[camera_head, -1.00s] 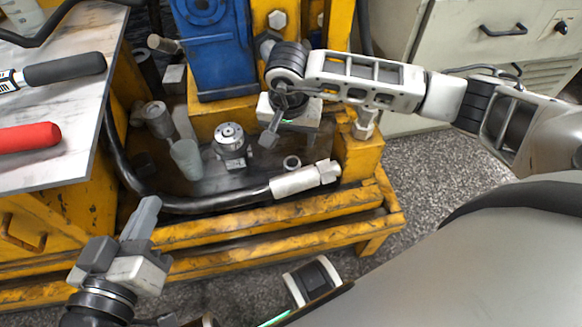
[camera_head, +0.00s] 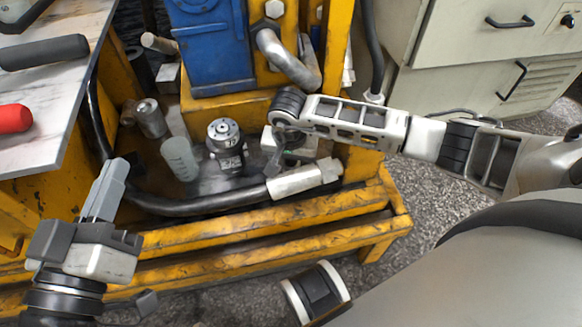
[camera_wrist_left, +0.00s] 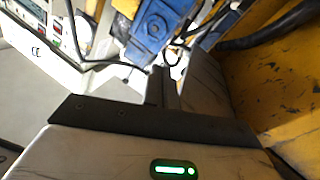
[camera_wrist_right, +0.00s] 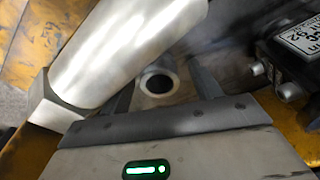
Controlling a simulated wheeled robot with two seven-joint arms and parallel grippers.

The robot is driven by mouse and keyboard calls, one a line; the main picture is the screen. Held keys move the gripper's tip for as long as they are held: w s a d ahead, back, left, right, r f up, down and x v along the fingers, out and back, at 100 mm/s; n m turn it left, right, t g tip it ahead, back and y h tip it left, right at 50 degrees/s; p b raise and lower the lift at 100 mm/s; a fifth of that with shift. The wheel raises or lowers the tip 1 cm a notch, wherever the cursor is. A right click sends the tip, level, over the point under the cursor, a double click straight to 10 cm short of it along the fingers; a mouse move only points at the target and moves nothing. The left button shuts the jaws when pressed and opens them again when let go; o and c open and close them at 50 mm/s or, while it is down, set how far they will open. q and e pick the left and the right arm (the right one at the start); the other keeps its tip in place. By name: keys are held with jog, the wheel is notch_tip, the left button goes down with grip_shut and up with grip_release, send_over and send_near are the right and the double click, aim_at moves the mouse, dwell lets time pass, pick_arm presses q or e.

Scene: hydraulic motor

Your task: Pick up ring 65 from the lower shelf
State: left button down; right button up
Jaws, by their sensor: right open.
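A small metal ring (camera_wrist_right: 157,83) lies on the lower shelf (camera_head: 215,190); any number on it is not readable. In the right wrist view it sits between and just beyond the tips of my right gripper (camera_wrist_right: 163,78), whose fingers are apart with nothing held. In the head view my right gripper (camera_head: 274,162) points down over the shelf and hides the ring. My left gripper (camera_head: 112,175) is off to the left in front of the yellow frame. Its fingers (camera_wrist_left: 161,87) look closed together in the left wrist view, with nothing between them.
A silver hose fitting (camera_head: 300,180) lies close beside the right gripper. A round-topped metal block (camera_head: 226,142) and a translucent cup (camera_head: 180,158) stand to the left on the shelf. A yellow rail (camera_head: 260,235) runs along the front, with a blue machine (camera_head: 212,45) behind.

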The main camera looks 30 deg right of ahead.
jog(key=c, duration=1.2)
jog(key=shift+o, duration=0.2)
jog(key=shift+r, duration=0.15)
